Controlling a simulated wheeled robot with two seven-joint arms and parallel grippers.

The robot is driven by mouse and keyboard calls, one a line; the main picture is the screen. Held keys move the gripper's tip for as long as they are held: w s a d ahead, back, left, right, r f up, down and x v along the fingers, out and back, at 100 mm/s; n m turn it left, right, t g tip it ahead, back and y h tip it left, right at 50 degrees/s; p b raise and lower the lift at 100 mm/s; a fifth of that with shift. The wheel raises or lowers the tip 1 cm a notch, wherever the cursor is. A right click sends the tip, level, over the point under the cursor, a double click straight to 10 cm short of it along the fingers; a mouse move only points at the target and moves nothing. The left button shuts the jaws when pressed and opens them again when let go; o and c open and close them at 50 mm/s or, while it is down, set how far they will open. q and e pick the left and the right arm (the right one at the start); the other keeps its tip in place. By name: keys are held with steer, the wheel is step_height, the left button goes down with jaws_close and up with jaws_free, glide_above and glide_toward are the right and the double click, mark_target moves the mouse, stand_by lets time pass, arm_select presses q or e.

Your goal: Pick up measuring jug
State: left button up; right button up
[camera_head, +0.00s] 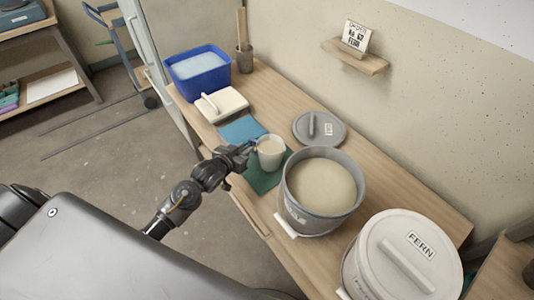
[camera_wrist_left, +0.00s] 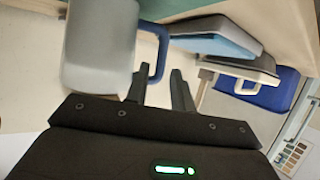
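The measuring jug (camera_head: 270,153), a pale cup filled with cream liquid, stands upright on a dark green mat (camera_head: 262,184) on the bench. Its blue handle faces my left gripper (camera_head: 243,150). In the left wrist view the jug (camera_wrist_left: 100,45) fills the upper left, with its blue handle (camera_wrist_left: 160,52) ahead of the fingers. The left gripper (camera_wrist_left: 158,76) is open, and the handle's end lies at the gap between its fingertips. I cannot tell whether the fingers touch it. My right gripper is in neither view.
An open glaze bucket (camera_head: 322,185) stands close right of the jug, with a grey lid (camera_head: 319,128) behind. A lidded FERN bucket (camera_head: 405,255) is at front right.

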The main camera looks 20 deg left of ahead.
mark_target(250, 145)
arm_select(q)
steer(key=shift+w, duration=0.1)
steer(key=x, duration=0.4)
steer(key=shift+w+f, duration=0.3)
steer(key=shift+w, duration=0.15)
jaws_close()
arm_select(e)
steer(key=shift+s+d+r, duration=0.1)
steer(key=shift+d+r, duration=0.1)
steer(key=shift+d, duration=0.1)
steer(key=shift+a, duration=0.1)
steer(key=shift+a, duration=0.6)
